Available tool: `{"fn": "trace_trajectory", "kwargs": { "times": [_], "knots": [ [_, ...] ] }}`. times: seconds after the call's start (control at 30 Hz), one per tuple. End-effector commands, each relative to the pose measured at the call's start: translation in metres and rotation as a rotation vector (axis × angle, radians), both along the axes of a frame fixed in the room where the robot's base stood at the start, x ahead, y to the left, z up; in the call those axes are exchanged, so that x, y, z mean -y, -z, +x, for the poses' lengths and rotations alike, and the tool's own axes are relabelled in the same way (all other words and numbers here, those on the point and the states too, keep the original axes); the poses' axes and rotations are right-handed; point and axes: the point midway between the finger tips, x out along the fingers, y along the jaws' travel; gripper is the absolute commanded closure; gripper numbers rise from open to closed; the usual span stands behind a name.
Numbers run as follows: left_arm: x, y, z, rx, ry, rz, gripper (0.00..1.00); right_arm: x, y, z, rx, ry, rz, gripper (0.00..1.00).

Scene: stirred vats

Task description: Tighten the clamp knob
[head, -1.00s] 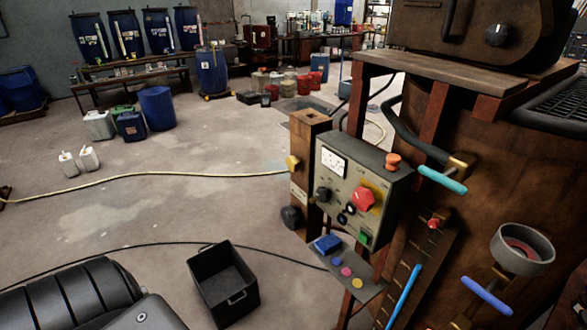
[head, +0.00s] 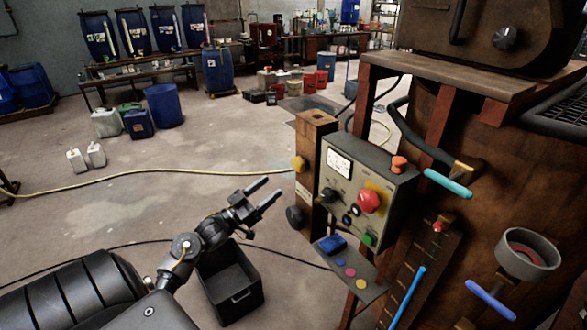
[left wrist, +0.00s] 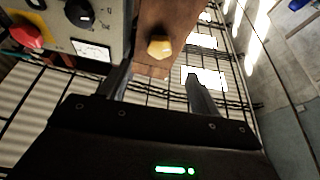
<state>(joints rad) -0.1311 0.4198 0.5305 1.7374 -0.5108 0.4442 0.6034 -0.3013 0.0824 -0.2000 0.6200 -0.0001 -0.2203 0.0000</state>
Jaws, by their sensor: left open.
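My left gripper (head: 270,189) is open and empty, in mid-air left of the brown post (head: 316,128). Its two fingers point right and up, toward the post. A yellow knob (head: 298,163) sits on the post's left side. In the left wrist view the yellow knob (left wrist: 160,47) shows beyond the fingertips, roughly between the fingers and apart from them. A round black knob (head: 294,217) is lower on the post. Another black knob (head: 506,38) with a pointer mark is on the housing at top right. No label shows which one is the clamp knob. My right gripper is out of view.
A grey control box (head: 352,192) with a red knob (head: 370,200) stands right of the post. Below it is a small shelf (head: 368,283) with coloured buttons. A teal-handled lever (head: 447,184) juts out at right. A black bin (head: 240,300) stands on the floor below my gripper.

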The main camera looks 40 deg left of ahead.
Motion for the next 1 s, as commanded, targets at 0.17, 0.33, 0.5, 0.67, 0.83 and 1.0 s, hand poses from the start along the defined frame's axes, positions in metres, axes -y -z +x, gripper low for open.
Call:
{"fn": "trace_trajectory", "kwargs": {
  "times": [0.17,0.33,0.5,0.67,0.83,1.0],
  "knots": [
    [0.007,-0.016,0.026,0.003,0.0,-0.002,0.37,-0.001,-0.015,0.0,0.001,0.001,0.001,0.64],
    [0.015,-0.028,0.055,0.002,-0.001,-0.002,0.37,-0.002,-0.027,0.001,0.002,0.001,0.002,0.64],
    [0.021,-0.036,0.077,0.001,-0.001,-0.002,0.37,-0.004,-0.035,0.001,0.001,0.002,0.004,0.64],
    [0.025,-0.039,0.088,-0.001,-0.001,0.0,0.37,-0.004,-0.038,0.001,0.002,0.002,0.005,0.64],
    [0.026,-0.038,0.091,-0.002,-0.001,0.0,0.37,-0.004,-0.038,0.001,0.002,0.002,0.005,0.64],
    [0.025,-0.038,0.091,-0.002,-0.001,0.0,0.38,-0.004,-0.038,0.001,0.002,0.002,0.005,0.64]
  ]
}}
